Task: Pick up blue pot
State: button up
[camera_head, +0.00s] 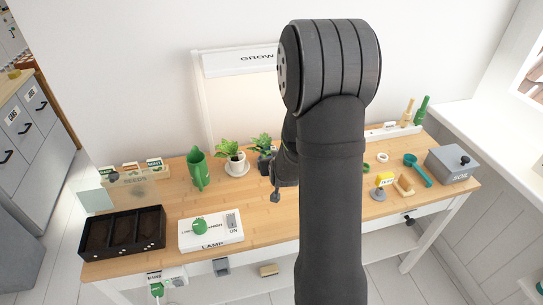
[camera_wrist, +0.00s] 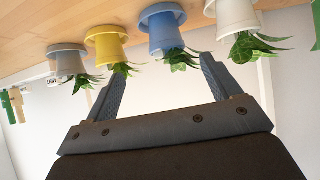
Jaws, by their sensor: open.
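In the wrist view, which is upside down, the blue pot (camera_wrist: 163,32) stands on the wooden desk with a green plant in it. My gripper (camera_wrist: 158,78) is open and empty. Its two fingers are spread wide and point toward the pots, with the blue pot roughly between their directions and apart from them. In the head view, a dark pot (camera_head: 264,163) beside the white pot is probably the blue pot, partly hidden by my arm. My gripper's tip is largely hidden there.
A white pot (camera_wrist: 236,16) stands on one side of the blue pot; a yellow pot (camera_wrist: 104,48) and a grey pot (camera_wrist: 68,62) stand on the other. A green watering can (camera_head: 198,170), lamp box (camera_head: 212,240) and black tray (camera_head: 122,246) are on the desk (camera_head: 262,215).

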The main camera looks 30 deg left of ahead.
jog(key=w+a+r+g+h, duration=0.2)
jog(key=w+a+r+g, duration=0.1)
jog(key=w+r, duration=0.15)
jog(key=n+g+h, duration=0.1)
jog(key=g, duration=0.1)
send_near(269, 153)
jog(key=x, duration=0.4)
jog(key=shift+w+d, duration=0.15)
jog(key=shift+w, duration=0.25)
jog(key=shift+s+x, duration=0.2)
jog(key=shift+x, duration=1.15)
jog(key=shift+s+x, duration=0.25)
jog(key=shift+x, duration=1.05)
jog(key=shift+f, duration=0.1)
jog(key=c, duration=1)
jog(key=shift+c, duration=0.8)
